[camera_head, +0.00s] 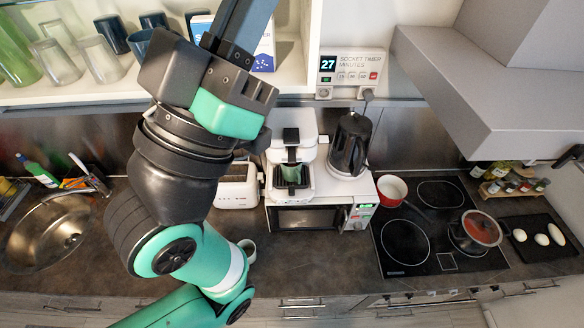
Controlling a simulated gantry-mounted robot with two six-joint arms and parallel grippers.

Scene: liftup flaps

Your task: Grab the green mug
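A pale cup (247,246) stands on the counter, partly hidden by my arm. On the shelf stand dark blue cups (112,35) and clear glasses (101,60), with green glass (15,60) at the far left. My large teal and black arm rises from the bottom across the left middle and leaves at the top. No fingertips of either gripper show.
The shelf (75,98) spans the upper left. A toaster (236,186), microwave (308,218) and black kettle (350,145) crowd the middle. The cooktop (443,225) holds a red pot (392,190) and a lidded pan (474,235). The grey hood (480,85) overhangs it. A sink (50,235) is left.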

